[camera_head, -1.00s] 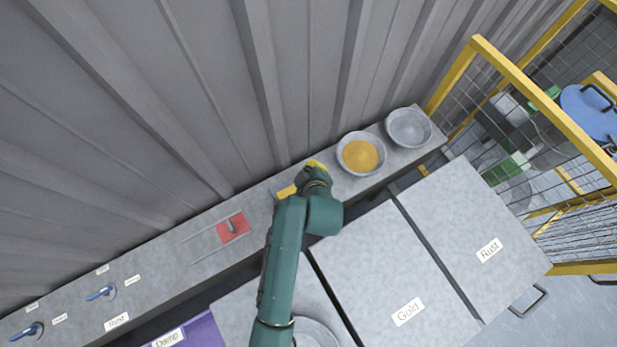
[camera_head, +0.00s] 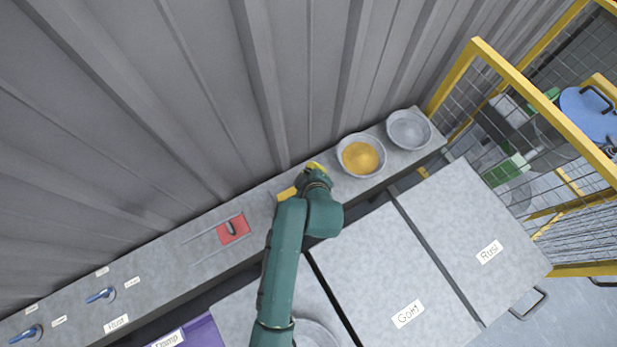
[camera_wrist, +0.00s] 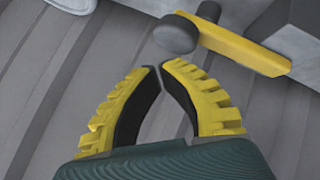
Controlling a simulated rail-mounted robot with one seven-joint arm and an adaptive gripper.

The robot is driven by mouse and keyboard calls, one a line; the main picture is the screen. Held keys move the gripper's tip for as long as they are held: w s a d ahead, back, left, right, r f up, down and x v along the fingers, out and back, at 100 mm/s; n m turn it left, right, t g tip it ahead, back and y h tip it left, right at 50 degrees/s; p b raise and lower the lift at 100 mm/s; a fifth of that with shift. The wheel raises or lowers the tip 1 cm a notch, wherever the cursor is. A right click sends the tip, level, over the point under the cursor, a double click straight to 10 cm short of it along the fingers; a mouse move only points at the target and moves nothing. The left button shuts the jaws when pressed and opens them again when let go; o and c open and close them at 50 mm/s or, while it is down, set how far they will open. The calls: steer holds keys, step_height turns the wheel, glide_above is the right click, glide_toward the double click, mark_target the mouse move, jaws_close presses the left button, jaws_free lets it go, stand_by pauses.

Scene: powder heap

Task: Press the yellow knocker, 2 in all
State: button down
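The yellow knocker shows in the wrist view as a yellow bar (camera_wrist: 235,48) with a dark rounded knob at its left end. In the head view a piece of its yellow (camera_head: 286,193) shows on the grey ledge beside my wrist, the rest hidden by my arm. My gripper (camera_wrist: 160,67) has yellow toothed fingers with black pads. Its fingertips are together with nothing between them. In the wrist picture they lie just below the knob, with a small visible gap. In the head view my gripper is mostly hidden behind my wrist.
A bowl with golden powder (camera_head: 360,157) and an empty grey bowl (camera_head: 408,129) stand right of my wrist. A red plate (camera_head: 234,229) sits in the ledge to the left, with blue levers (camera_head: 100,295) farther left. A corrugated wall (camera_head: 200,100) rises behind. A yellow-framed mesh fence (camera_head: 540,95) stands right.

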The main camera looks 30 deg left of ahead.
stand_by(0.3)
steer(key=shift+f, duration=0.4)
steer(key=shift+f+b, duration=1.2)
steer(key=shift+f, duration=0.5)
stand_by(1.1)
steer(key=shift+r+p, duration=1.9)
steer(key=shift+r, duration=0.2)
step_height(320, 180, up, 5)
steer(key=p, duration=0.4)
steer(key=shift+s+a+r+p, duration=0.1)
steer(key=shift+p, duration=0.3)
